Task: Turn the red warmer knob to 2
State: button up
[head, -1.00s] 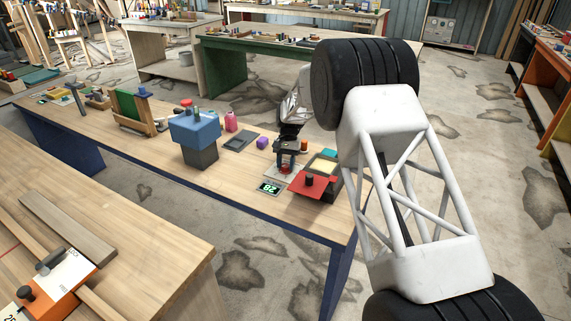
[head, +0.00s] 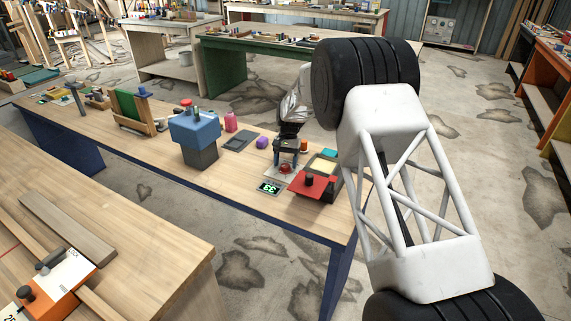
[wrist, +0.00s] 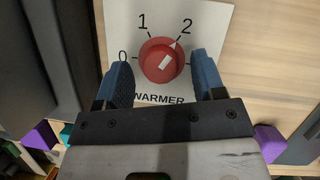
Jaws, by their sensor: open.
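The red warmer knob (wrist: 153,48) sits on a white plate (wrist: 118,28) marked 0, 1, 2 and WARMER. A white bar on the knob slants up and right, and a pale pointer at its rim lies close to the tick of the 2. My gripper (wrist: 161,66) is open, with one blue finger on each side of the knob. A gap shows on both sides, and the right finger hides part of the plate. In the head view my gripper (head: 286,149) is low over the red knob (head: 285,170).
A purple block (head: 262,142) and a blue-topped block (head: 194,128) are to the left.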

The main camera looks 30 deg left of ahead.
jog(key=v, duration=0.7)
jog(key=shift+d+r, duration=0.1)
jog(key=shift+r, duration=0.05)
dwell(0.5)
jog(key=s+d+r+t+y, duration=0.1)
jog(key=d+r, duration=0.7)
jog(key=d, duration=0.2)
jog(key=s+d+r, duration=0.2)
jog(key=d+r, duration=0.6)
jog(key=d, duration=0.3)
jog(key=s+d+r+m+t, duration=0.1)
jog(key=s+d+r, duration=0.35)
jog(key=d, duration=0.45)
jog(key=s+d+r+m+t, duration=0.1)
jog(key=s+d+r, duration=0.35)
jog(key=d, duration=0.45)
jog(key=s+d+r+t, duration=0.2)
jog(key=s+d, duration=1.3)
jog(key=s, duration=0.2)
jog(key=s+d+f+t, duration=0.1)
jog(key=s+d+f, duration=0.2)
jog(key=s, duration=0.6)
jog(key=s+d+f+m, duration=0.1)
jog(key=s+d+f, duration=0.2)
jog(key=s+d, duration=0.3)
jog(key=s, duration=0.4)
jog(key=shift+d+t, duration=0.15)
jog(key=shift+t, duration=0.25)
